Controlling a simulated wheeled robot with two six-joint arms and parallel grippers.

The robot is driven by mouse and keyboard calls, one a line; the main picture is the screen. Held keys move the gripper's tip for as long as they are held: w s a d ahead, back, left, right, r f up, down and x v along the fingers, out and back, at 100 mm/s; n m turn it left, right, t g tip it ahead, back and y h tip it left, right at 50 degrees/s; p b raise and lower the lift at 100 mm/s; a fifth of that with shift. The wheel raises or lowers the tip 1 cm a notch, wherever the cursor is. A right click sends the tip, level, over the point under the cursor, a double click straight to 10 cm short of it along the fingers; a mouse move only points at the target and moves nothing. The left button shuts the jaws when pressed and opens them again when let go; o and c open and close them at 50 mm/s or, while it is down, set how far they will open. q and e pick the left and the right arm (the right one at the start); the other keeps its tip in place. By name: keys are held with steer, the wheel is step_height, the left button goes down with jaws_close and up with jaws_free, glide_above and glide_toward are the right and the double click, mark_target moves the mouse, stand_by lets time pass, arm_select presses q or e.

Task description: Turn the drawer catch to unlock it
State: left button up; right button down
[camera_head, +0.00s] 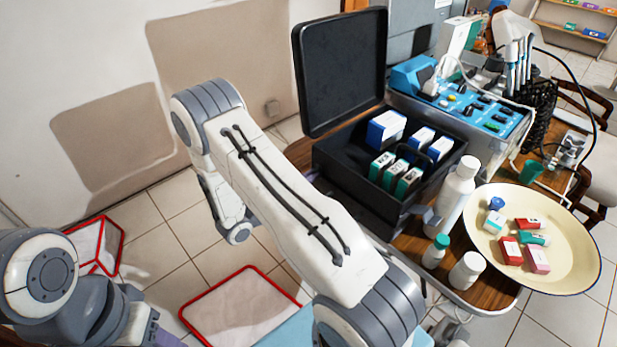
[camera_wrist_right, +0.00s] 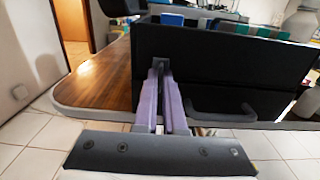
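The black case (camera_head: 365,200) stands on the wooden table with its lid up. In the right wrist view its dark front panel (camera_wrist_right: 225,75) fills the upper right, with a dark bar handle (camera_wrist_right: 215,108) low on it. The small dark drawer catch (camera_wrist_right: 160,62) is at the panel's left end. My right gripper (camera_wrist_right: 161,72) has its purple fingers almost together, with the catch between their tips. The catch's exact angle is hard to tell. In the head view my right arm hides this gripper and the catch. My left gripper shows only in part at the lower left.
Boxes stand in the case (camera_head: 330,160). White bottles (camera_head: 456,195) and a cream dish (camera_head: 575,265) holding small boxes are to its right. A blue dental unit (camera_head: 470,105) stands behind. Red-edged trays (camera_head: 240,305) lie on the tiled floor.

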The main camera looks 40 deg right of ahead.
stand_by(0.3)
steer(key=shift+s+f+m+b, duration=0.1)
steer(key=shift+s+m+b, duration=0.05)
steer(key=shift+m+b, duration=4.05)
steer(key=shift+s+f+m+b, duration=0.1)
steer(key=shift+m+b, duration=3.5)
steer(key=shift+m, duration=1.2)
steer(key=c, duration=1)
jaws_free()
steer(key=shift+d, duration=0.1)
